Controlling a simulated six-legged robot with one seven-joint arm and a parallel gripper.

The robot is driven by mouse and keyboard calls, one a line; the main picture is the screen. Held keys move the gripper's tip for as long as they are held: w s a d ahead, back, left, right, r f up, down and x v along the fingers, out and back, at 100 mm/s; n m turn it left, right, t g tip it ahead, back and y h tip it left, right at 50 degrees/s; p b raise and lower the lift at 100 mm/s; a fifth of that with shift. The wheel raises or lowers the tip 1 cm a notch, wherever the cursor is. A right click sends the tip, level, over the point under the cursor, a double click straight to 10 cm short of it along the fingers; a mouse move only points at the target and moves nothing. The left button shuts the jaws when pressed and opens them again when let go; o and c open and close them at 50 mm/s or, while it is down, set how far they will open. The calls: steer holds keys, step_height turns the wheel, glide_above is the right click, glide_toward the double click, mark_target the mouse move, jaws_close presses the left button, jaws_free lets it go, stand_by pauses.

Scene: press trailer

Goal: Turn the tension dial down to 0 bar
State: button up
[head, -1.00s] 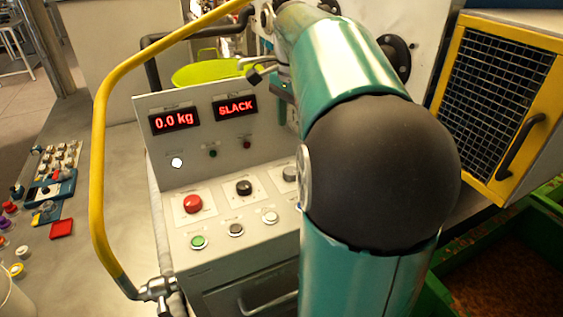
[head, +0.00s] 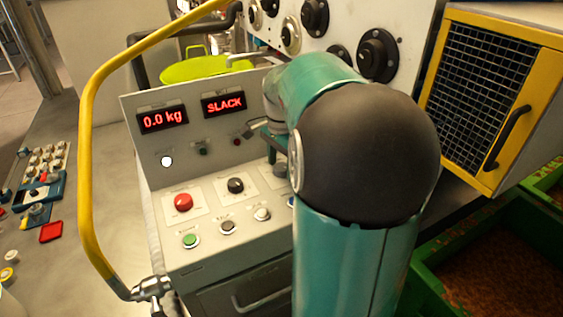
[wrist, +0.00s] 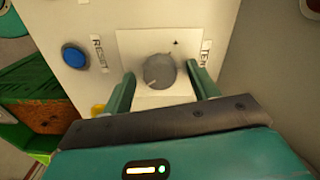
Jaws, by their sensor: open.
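The tension dial (wrist: 159,71) is a round grey knob on a white plate, with a pale pointer mark towards its lower left. A label beginning "TEN" is beside it, partly hidden by a finger. My gripper (wrist: 161,80) is open, with one green finger on each side of the dial. I cannot tell whether the fingers touch it. In the head view my gripper (head: 270,145) is over the right part of the console (head: 210,255), and my arm hides most of the dial. The displays read "0.0 kg" (head: 162,118) and "SLACK" (head: 223,103).
A blue button (wrist: 75,57) labelled RESET is left of the dial. The console also carries a red button (head: 183,202), a black knob (head: 235,185) and a green button (head: 190,241). A yellow rail (head: 88,170) curves along its left. A mesh-fronted yellow guard (head: 482,95) stands right.

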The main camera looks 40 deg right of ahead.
steer(key=c, duration=1)
